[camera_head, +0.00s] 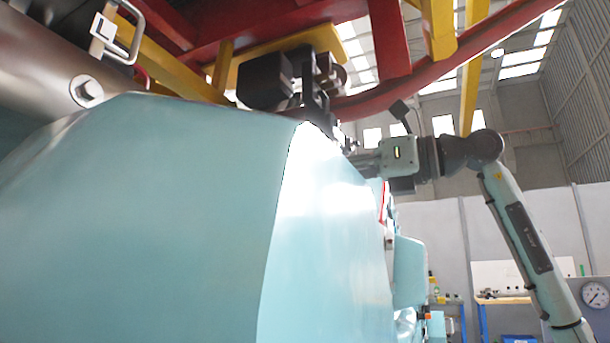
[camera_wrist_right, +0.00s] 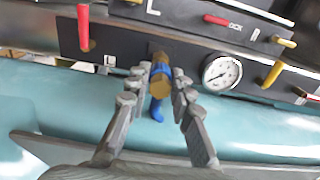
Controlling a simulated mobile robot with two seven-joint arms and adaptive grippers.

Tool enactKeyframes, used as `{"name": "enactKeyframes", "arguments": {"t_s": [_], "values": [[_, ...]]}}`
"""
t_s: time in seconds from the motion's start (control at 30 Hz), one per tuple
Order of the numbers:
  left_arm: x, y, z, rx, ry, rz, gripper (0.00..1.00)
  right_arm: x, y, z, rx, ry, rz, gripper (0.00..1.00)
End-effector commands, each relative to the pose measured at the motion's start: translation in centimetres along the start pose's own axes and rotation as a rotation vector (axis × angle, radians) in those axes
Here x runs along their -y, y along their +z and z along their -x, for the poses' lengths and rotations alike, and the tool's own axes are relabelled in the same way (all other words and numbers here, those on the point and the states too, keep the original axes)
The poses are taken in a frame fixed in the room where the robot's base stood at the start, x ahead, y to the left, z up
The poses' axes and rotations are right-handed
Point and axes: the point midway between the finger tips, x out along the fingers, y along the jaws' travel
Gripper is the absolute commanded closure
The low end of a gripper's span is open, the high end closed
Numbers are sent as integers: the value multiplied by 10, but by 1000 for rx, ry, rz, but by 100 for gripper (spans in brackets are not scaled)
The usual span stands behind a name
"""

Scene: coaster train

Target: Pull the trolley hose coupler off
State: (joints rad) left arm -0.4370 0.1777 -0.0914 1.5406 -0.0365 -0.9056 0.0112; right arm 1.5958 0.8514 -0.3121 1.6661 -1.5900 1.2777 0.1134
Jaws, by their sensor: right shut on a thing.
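The hose coupler (camera_wrist_right: 159,88) shows in the right wrist view as a brass-coloured end with a blue collar and a blue part hanging below it. It is in front of a dark panel (camera_wrist_right: 120,48). My right gripper (camera_wrist_right: 160,80) is shut on it, with one grey finger on each side. In the head view my right arm (camera_head: 400,158) reaches in from the right; its fingertips and the coupler are hidden behind the turquoise body (camera_head: 180,200). Whether the coupler is still seated on the panel cannot be told. My left gripper is not in view.
The panel carries a round gauge (camera_wrist_right: 222,73) just right of the gripper, a red handle (camera_wrist_right: 84,28) to the left and yellow handles (camera_wrist_right: 279,74) to the right. In the head view, red and yellow beams (camera_head: 388,40) and a dark block (camera_head: 265,80) hang above.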

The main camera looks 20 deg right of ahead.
Motion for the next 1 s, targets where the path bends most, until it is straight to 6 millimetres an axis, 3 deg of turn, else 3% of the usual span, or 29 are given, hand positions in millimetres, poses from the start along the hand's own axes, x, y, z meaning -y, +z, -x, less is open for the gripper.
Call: {"name": "enactKeyframes", "arguments": {"t_s": [1.0], "values": [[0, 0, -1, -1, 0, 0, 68, 0, 0, 21, 2, -1, 0, 100]]}}
